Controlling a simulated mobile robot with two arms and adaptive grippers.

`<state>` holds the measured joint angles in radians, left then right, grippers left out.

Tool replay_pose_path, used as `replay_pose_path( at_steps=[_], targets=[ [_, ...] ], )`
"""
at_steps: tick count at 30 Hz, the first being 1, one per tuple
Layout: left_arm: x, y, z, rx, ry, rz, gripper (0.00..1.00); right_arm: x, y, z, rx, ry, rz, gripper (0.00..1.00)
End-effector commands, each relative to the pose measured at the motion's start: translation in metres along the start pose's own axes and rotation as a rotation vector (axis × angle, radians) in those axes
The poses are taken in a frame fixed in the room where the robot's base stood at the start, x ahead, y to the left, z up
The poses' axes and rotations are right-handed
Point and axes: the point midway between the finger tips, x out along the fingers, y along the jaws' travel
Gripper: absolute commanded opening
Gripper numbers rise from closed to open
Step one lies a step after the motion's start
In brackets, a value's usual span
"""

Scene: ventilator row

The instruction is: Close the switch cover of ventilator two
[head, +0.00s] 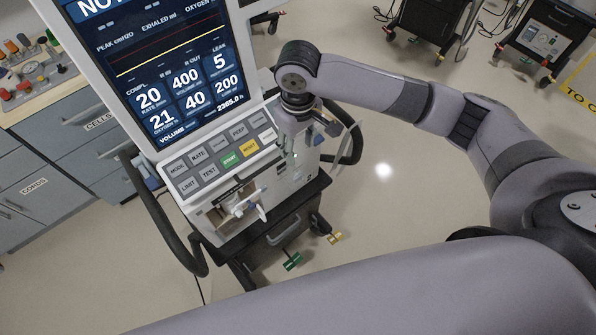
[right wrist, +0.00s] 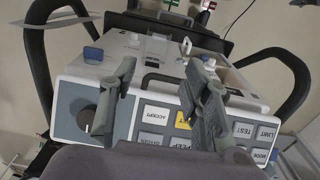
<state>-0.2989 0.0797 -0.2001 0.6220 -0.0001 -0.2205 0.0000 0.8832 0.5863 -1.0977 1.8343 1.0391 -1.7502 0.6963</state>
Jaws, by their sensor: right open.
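The ventilator (head: 230,105) stands left of centre in the head view, its screen lit above a panel of labelled keys. Its keys and a dark knob (right wrist: 86,120) also show in the right wrist view. A small clear piece (right wrist: 157,47), which looks like the switch cover, stands raised on the ledge beyond the keys. My right gripper (head: 306,140) is over the right side of the panel, pointing down. In the right wrist view its two fingers (right wrist: 162,66) are apart and empty, with the clear piece beyond the gap. Whether they touch anything is unclear. My left gripper is out of view.
A grey cabinet (head: 70,145) with coloured items on top stands at the left. Dark carts (head: 428,22) stand at the back right; floor between is clear.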

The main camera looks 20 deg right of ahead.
Motion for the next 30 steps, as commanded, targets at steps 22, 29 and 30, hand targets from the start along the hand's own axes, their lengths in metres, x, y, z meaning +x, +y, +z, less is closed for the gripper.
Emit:
replay_pose_path(
  at_steps=[22,29,30],
  targets=[
    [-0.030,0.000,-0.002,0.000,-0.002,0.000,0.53,0.140,0.000,0.000,0.000,0.000,0.000,0.43],
    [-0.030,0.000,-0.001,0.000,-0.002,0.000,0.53,0.147,0.000,-0.001,-0.001,0.002,0.000,0.43],
    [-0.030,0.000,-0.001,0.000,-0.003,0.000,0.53,0.147,0.000,-0.001,-0.001,0.002,0.000,0.43]
  ],
)
